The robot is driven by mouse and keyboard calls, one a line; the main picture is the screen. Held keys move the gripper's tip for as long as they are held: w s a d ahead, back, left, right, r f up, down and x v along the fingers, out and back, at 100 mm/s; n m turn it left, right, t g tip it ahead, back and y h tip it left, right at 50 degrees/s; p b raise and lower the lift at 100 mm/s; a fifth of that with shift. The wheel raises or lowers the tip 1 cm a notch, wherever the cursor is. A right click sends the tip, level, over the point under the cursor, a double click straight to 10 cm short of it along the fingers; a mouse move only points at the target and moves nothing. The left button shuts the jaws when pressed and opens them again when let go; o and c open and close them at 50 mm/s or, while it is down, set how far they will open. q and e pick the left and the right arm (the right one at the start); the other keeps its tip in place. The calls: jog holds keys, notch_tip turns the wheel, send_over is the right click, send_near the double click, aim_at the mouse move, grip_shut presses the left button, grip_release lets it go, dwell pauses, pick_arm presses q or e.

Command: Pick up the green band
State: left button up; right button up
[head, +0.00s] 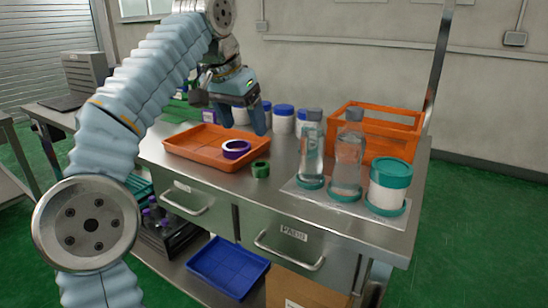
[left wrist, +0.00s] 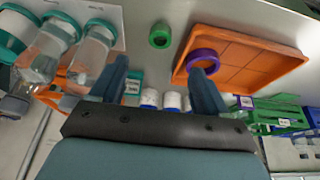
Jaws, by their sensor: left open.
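The green band (head: 261,173) lies on the bare metal tabletop, just right of the orange tray's front corner. My left gripper (head: 243,122) is open and empty, above the back part of the table, behind and above the band. In the left wrist view the two fingers (left wrist: 162,70) are spread, with the band beyond their tips and roughly between them. My right gripper is not in view.
A purple band (head: 229,153) sits in the orange tray (head: 187,148). Clear bottles (head: 312,150) and a teal-lidded jar (head: 387,194) stand on a mat at right, before an orange crate (head: 395,119). White jars (head: 283,122) stand behind. Tabletop around the green band is free.

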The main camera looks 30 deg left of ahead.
aim_at(259, 162)
pick_arm(q)
jog(key=x, duration=1.3)
jog(key=shift+w+f+b, duration=0.15)
jog(key=shift+w+b, duration=0.15)
jog(key=shift+b, duration=0.05)
jog(key=c, duration=1.1)
